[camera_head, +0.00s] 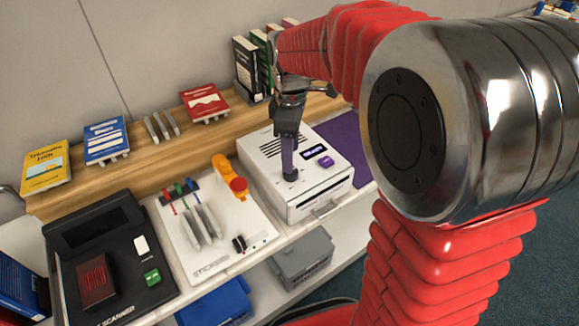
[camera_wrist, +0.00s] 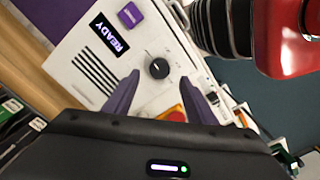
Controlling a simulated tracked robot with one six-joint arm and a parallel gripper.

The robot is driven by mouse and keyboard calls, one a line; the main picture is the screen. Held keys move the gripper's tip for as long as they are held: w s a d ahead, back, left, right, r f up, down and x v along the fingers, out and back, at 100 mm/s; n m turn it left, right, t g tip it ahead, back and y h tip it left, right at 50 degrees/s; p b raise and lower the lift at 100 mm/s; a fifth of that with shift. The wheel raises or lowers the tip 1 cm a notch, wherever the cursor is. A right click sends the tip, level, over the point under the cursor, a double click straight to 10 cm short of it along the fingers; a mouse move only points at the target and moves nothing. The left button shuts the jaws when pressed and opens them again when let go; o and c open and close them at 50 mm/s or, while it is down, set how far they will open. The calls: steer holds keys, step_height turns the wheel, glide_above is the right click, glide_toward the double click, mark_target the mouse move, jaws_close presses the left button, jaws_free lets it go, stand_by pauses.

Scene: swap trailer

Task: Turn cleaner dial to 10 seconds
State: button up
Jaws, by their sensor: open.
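The cleaner (camera_head: 306,192) is a white box on the counter, with a slotted top and a drawer handle on its front. In the wrist view its top (camera_wrist: 110,80) shows a lit display (camera_wrist: 109,34) reading READY and a purple button (camera_wrist: 130,14). The dial (camera_wrist: 159,68) is a black round knob with a white pointer line, and small marks lie around it. My gripper (camera_wrist: 158,90) is open above the cleaner, with its purple fingers on either side of the dial's area. The fingers look apart from the dial. In the head view my gripper (camera_head: 289,172) hides part of the dial.
Left of the cleaner are a white sticker station (camera_head: 245,218) with an orange dispenser (camera_head: 230,175), and a black scanner (camera_head: 110,250). Books stand on the wooden shelf behind, with upright ones (camera_head: 246,70) near my arm. A purple mat (camera_head: 345,140) lies right of the cleaner. Bins sit below.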

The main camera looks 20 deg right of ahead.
step_height(320, 180, down, 6)
steer(key=shift+r, duration=0.1)
steer(key=shift+c, duration=0.5)
steer(key=c, duration=0.9)
steer(key=shift+a, duration=0.2)
steer(key=shift+c, duration=0.2)
steer(key=shift+d, duration=0.15)
